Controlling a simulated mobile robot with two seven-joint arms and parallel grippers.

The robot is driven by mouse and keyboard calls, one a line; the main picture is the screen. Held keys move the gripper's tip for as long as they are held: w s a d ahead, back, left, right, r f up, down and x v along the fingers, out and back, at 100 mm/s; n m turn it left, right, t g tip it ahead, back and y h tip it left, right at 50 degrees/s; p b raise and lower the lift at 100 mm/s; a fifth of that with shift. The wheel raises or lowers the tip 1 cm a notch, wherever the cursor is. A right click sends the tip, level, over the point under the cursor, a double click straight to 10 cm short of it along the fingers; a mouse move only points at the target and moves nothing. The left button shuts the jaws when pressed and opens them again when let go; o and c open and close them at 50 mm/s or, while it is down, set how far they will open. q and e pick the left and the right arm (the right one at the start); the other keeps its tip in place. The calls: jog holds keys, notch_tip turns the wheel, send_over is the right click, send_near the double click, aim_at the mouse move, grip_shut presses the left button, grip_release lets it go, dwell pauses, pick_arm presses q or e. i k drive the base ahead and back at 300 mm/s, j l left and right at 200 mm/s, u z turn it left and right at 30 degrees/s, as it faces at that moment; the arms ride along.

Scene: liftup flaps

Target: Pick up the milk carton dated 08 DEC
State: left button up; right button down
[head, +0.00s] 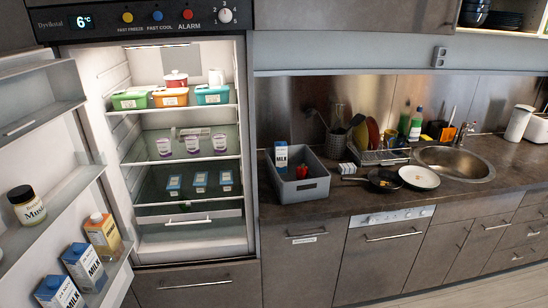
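Two blue-and-white milk cartons stand in the lower shelf of the open fridge door: one behind (84,266) and one nearer the front (59,292), cut off by the picture's bottom edge. A third milk carton (281,159) stands upright in a grey crate (302,190) on the counter, its lower part hidden by the crate wall. Small print shows above the word MILK on the door cartons, but I cannot read any date for certain. Neither of my grippers is in view.
The fridge stands open, its door (60,195) swung out at left. An orange-and-white carton (103,236) stands beside the door milk cartons, and a mustard jar (27,206) on the shelf above. Tubs and cups fill the fridge shelves. Pans (384,180) and a sink (455,164) occupy the counter.

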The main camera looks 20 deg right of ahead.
aim_at(280, 147)
jog(key=i+l, duration=0.65)
jog(key=i, duration=0.15)
